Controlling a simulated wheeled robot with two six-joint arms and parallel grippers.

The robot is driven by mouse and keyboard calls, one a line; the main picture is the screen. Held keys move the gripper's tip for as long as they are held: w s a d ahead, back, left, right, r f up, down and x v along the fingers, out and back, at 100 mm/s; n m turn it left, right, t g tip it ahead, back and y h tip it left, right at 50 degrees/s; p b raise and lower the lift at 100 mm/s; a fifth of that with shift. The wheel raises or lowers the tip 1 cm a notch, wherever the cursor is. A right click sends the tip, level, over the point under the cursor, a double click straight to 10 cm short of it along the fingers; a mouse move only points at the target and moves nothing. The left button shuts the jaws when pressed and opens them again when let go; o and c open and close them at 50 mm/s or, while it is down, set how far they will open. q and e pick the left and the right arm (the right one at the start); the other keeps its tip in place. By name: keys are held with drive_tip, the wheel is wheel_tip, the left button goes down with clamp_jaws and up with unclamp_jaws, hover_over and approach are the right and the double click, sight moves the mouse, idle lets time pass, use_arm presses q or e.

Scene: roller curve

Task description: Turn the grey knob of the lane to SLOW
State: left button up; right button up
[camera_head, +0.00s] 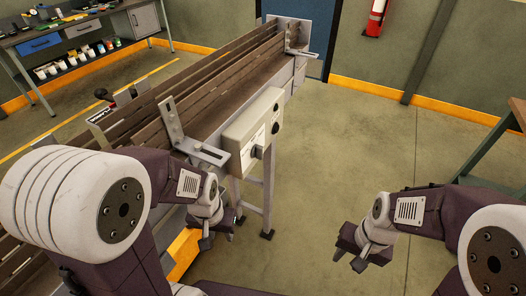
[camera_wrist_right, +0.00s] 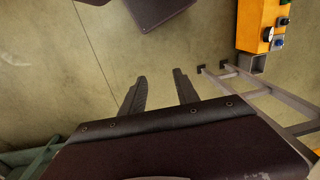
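A pale control box (camera_head: 250,130) is fixed to the near side of the roller lane (camera_head: 220,85). A grey knob (camera_head: 258,152) sits low on its face, with a black knob (camera_head: 276,128) to its right; the setting is too small to read. My left gripper (camera_head: 217,240) is below and left of the box, apart from it, and looks open and empty. My right gripper (camera_head: 348,259) is out over the floor, right of the box. In the right wrist view its two fingers (camera_wrist_right: 158,93) are spread with nothing between them.
An orange box (camera_wrist_right: 258,22) with several knobs shows in the right wrist view, beside grey stand legs (camera_wrist_right: 275,95). A green table frame (camera_head: 490,150) stands at right. A workbench (camera_head: 80,30) is at the back left. Floor between the lane and green frame is clear.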

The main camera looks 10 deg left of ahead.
drive_tip(key=w+a+r+m+y, duration=0.4)
drive_tip(key=a+r+m+y, duration=0.1)
drive_tip(key=a+m, duration=0.45)
drive_tip(key=m+t+y+p, duration=0.2)
drive_tip(key=m+t+y, duration=0.2)
drive_tip(key=m+y, duration=0.4)
approach(263, 150)
drive_tip(key=shift+r+h, duration=0.5)
drive_tip(key=shift+r, duration=0.1)
drive_tip(key=shift+m, duration=0.35)
drive_tip(key=p+x, duration=0.1)
drive_tip(key=x, duration=0.8)
drive_tip(key=shift+s, duration=0.15)
clamp_jaws()
